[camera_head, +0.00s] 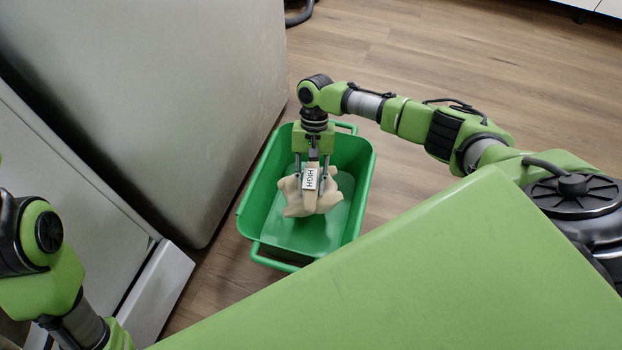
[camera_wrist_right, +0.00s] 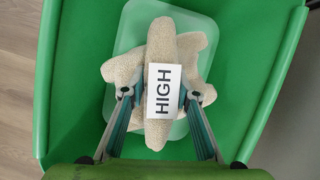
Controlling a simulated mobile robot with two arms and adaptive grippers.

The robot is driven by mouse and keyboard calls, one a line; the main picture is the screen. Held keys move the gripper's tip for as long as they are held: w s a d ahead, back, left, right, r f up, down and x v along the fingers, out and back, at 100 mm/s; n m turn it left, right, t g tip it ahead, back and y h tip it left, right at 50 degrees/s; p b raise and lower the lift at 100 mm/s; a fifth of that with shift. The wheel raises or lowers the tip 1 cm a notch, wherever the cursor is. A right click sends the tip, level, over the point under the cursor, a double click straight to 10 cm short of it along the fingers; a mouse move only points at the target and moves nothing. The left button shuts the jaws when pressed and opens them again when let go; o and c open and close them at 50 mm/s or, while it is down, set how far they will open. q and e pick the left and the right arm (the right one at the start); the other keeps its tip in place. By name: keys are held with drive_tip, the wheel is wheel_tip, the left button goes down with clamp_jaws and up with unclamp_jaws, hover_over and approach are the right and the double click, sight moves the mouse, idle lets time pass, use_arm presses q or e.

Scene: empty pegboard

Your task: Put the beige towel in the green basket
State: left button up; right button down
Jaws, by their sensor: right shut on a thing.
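The beige towel (camera_head: 326,199) is bunched up, with a white label reading "HIGH" on it. My right gripper (camera_head: 311,176) is shut on the towel and points down over the green basket (camera_head: 262,200). In the right wrist view the towel (camera_wrist_right: 160,45) sits between the two fingertips of the right gripper (camera_wrist_right: 158,92), with the basket (camera_wrist_right: 85,60) around and below it. I cannot tell whether the towel touches the basket floor. My left arm shows at the lower left of the head view, but its gripper is not in view.
A large grey appliance or cabinet (camera_head: 170,100) stands left of the basket. A white open drawer or door (camera_head: 160,285) sticks out at the lower left. A pale translucent panel (camera_wrist_right: 130,30) shows beneath the towel in the basket. Wooden floor (camera_head: 450,60) is clear at the back right.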

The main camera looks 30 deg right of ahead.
drive_tip(key=c, duration=1.5)
unclamp_jaws()
drive_tip(key=shift+r, duration=0.1)
drive_tip(key=v, duration=1.2)
